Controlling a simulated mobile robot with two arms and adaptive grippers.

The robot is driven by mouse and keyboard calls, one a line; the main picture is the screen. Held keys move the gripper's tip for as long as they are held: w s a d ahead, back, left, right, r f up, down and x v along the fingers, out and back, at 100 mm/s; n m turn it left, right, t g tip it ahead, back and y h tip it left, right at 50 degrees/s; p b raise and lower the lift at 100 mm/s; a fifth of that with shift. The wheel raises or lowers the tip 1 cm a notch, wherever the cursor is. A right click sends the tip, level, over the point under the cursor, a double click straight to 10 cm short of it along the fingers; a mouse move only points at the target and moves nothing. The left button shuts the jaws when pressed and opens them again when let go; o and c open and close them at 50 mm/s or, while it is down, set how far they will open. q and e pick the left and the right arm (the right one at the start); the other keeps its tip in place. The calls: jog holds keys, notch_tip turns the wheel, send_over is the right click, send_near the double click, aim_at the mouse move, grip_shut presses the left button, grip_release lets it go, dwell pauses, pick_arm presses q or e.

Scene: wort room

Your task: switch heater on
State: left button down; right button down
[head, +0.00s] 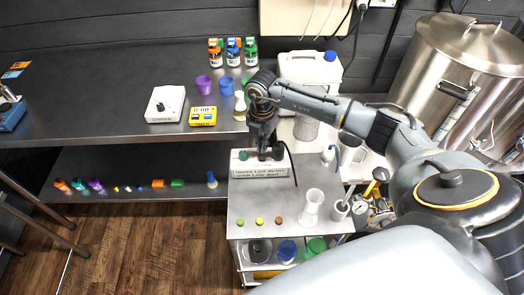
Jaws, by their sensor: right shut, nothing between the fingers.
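A white control box (255,169) with dark lettering on its front sits at the back of the small metal cart. I take it to be the heater's switch box, but its lettering is too small to read surely. A green round button (243,155) shows on the left of its top. My right gripper (264,152) is shut and empty, pointing down at the box's top, just right of the green button. I cannot tell whether it touches the box. The gripper hides part of the top. My left gripper is not in view.
A large steel kettle (462,70) stands at the right. The bench (100,90) holds a white knobbed device (164,104), a yellow timer (203,116), cups and bottles. A white jug (312,68) stands behind my right arm. Small coloured pieces and a white flask (312,207) stand on the cart.

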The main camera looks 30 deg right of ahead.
jog(key=shift+r+p, duration=1.75)
jog(key=shift+r, duration=0.95)
jog(key=shift+f, duration=0.1)
